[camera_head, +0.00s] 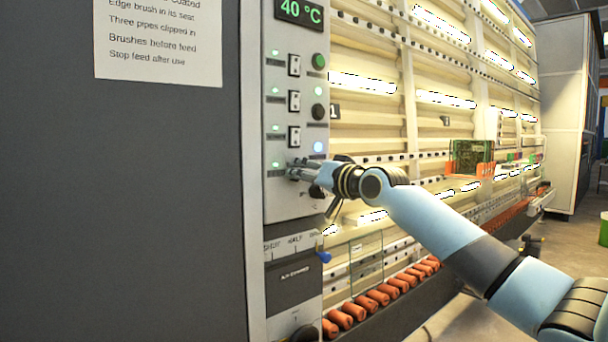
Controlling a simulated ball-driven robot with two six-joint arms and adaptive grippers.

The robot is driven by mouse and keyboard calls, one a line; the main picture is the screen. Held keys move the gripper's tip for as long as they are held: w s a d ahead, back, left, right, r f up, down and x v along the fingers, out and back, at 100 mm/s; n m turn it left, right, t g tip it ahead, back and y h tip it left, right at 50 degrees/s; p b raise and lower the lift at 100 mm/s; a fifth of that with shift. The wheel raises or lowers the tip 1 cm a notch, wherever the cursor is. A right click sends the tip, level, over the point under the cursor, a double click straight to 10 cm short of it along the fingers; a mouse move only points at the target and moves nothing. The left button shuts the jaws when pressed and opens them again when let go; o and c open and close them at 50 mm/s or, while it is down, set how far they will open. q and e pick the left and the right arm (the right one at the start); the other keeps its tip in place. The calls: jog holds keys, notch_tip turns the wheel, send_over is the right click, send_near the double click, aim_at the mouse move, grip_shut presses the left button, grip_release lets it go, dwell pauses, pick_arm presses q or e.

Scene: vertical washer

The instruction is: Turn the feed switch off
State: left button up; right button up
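The control panel (285,207) is a narrow light-grey column on the washer with a green temperature display. Three rocker switches show in a column: the top one (294,65), the middle one (294,100) and the lower one (294,136). Each has a small green lamp beside it. A fourth green lamp (276,165) sits at the height of my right gripper (292,172). The gripper's fingertips are at the panel there and cover whatever switch is beside that lamp. The labels are too small to read. Whether the fingers are open or shut is unclear. My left gripper is not in view.
Round buttons (318,61) line the panel's right side. A paper sign (158,40) hangs on the dark cabinet (120,200) at left. Below the panel are a blue lever (324,257) and a row of orange rollers (378,297). An orange holder (467,170) carries a green board.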

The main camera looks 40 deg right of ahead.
grip_shut()
jog(key=shift+n, duration=0.3)
jog(key=shift+a+n+b, duration=0.2)
jog(key=shift+n+b, duration=1.35)
jog(key=shift+n, duration=1.3)
jog(key=shift+a+n+b, duration=0.15)
jog(key=shift+n+b, duration=1.4)
jog(key=shift+n, duration=1.3)
